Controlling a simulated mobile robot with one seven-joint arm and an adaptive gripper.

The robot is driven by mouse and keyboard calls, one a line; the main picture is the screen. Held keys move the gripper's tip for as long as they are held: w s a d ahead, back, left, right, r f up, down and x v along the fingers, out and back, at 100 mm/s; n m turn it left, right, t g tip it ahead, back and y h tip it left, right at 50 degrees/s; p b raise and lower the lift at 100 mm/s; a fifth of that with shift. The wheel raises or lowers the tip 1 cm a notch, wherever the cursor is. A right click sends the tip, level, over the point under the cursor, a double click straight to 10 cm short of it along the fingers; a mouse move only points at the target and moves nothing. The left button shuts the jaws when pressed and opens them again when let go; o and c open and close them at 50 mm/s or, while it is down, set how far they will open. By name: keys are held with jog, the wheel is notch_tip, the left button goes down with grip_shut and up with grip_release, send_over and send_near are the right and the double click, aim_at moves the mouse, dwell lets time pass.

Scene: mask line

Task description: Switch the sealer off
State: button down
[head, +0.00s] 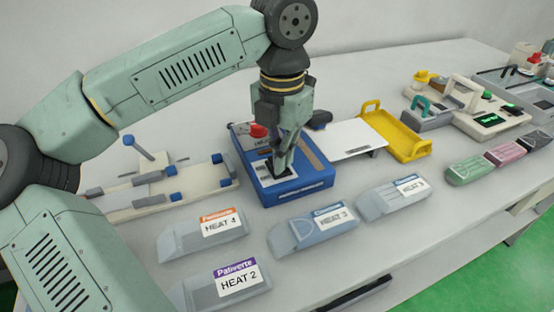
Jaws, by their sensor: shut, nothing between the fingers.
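A blue box (305,192) with a red round knob (258,130) on its back left corner stands in the middle of the table. A light panel with a dark part (263,169) lies on its top; I cannot tell for sure whether this box is the sealer. My gripper (281,172) points down over the panel, shut and empty. Its tips are at or just above the dark part; contact cannot be told. The gripper hides part of the box top.
Pale packs labelled HEAT 4 (203,241), HEAT 2 (225,291) and HEAT 3 (313,232) lie in front, with another pack (393,198) to the right. A cream fixture (165,193) is left, a yellow tray (400,142) right of the box. Coloured packs (503,154) lie far right.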

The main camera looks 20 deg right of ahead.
jog(key=shift+r+p, duration=2.25)
jog(key=shift+r, duration=1.25)
